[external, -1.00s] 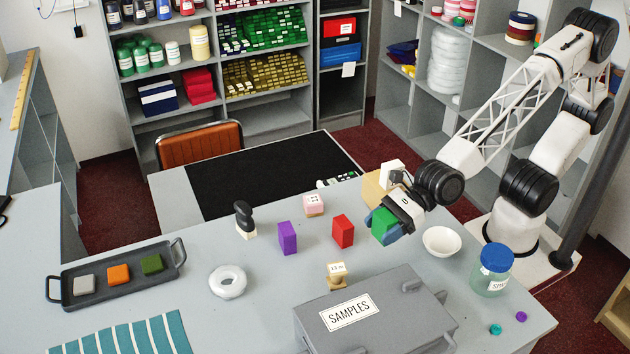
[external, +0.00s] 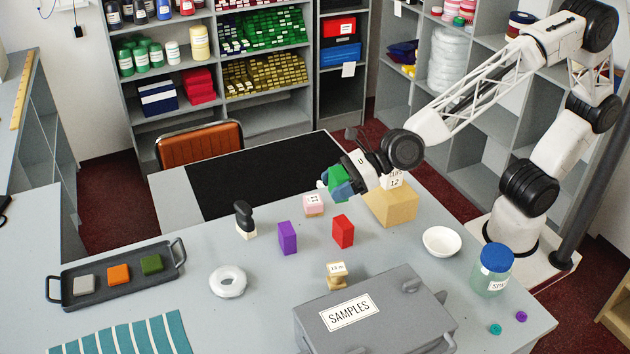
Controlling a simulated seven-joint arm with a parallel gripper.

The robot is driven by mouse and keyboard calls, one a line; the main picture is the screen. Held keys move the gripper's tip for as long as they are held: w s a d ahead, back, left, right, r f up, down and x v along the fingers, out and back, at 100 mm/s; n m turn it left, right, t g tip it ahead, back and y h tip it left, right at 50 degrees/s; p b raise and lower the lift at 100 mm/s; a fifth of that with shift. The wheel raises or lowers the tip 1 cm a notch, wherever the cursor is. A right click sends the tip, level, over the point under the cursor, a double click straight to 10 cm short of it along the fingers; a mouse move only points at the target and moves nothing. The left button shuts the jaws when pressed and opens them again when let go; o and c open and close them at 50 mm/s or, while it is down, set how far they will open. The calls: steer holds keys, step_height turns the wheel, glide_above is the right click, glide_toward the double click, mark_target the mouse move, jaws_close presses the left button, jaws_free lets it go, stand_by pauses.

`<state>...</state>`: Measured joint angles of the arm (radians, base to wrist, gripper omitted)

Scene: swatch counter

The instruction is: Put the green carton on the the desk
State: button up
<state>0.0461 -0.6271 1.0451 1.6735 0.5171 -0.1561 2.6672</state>
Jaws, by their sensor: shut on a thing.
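The green carton (external: 337,176) is held in my gripper (external: 341,187), which is shut on it. The gripper's blue fingertips cover part of the carton. It is in the air, left of the tan box and near the back edge of the grey counter. The desk (external: 174,197) is the lower grey surface behind the counter. It has a black mat (external: 262,172) on it. In the picture the carton shows near the mat's right front edge; its exact height is hard to tell.
A tan box (external: 392,207) with a white label block stands under my wrist. A pink block (external: 314,205), red block (external: 343,232) and purple block (external: 288,238) stand on the counter nearby. A white bowl (external: 441,241) is at right. An orange chair (external: 199,146) stands behind the desk. The mat looks clear.

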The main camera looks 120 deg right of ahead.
steer(key=w+d+m+g+h, duration=0.1)
steer(key=w+d+m+h, duration=0.1)
steer(key=d, duration=0.9)
steer(key=w+d+m+h, duration=0.2)
steer(key=w+d, duration=0.1)
steer(key=d, duration=0.8)
steer(key=m+g+h, duration=0.3)
steer(key=h, duration=0.1)
glide_above(267, 194)
steer(key=f, duration=0.1)
step_height(267, 194, down, 22)
steer(key=shift+f, duration=0.1)
steer(key=shift+f, duration=3.1)
steer(key=shift+s+f, duration=0.1)
steer(key=shift+f, duration=1.75)
steer(key=shift+f, duration=0.15)
